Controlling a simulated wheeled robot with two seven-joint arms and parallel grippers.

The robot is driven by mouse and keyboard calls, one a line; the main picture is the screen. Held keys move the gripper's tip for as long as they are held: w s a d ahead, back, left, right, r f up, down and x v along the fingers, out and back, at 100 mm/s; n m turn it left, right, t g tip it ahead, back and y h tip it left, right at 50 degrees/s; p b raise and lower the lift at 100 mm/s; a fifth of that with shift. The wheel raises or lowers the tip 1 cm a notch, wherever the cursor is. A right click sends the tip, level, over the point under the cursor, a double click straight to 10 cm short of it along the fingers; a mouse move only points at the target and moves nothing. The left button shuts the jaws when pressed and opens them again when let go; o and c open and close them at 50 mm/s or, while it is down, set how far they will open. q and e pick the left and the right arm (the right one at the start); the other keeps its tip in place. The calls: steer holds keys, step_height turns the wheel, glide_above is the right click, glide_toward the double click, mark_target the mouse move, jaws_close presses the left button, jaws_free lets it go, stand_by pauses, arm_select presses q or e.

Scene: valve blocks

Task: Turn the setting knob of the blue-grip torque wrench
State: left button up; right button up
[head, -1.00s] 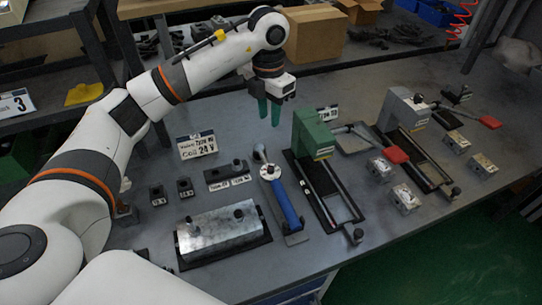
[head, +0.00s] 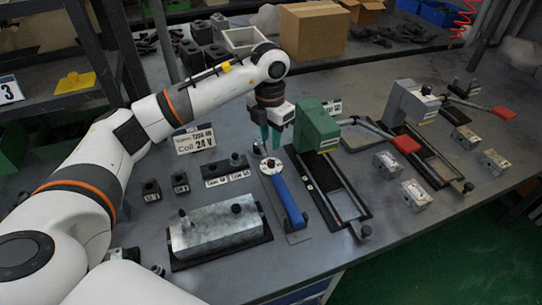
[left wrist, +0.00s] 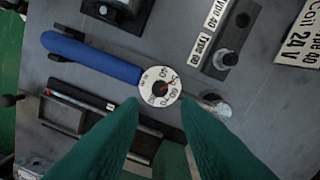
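The torque wrench with the blue grip (head: 286,201) lies on the bench. Its round white setting knob (head: 270,166) has numbers and a red pointer, clear in the left wrist view (left wrist: 160,87). My left gripper (head: 272,146) points down just behind the knob in the head view. Its green fingers are apart with nothing between them; in the left wrist view the fingertips (left wrist: 188,104) lie either side of the knob's lower edge. I cannot tell their height above it. My right gripper is not in view.
The green press (head: 316,127) stands close to the right of the wrench. A metal valve block (head: 215,232) lies left of it, and a dark labelled block (head: 226,174) is near the knob. A Coil 24 V sign (head: 194,140) stands behind.

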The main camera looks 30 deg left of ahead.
mark_target(271, 162)
arm_select(q)
step_height(271, 162, down, 8)
steer(key=shift+r+p, duration=0.2)
steer(key=shift+p, duration=0.3)
steer(key=shift+c, duration=0.5)
jaws_close()
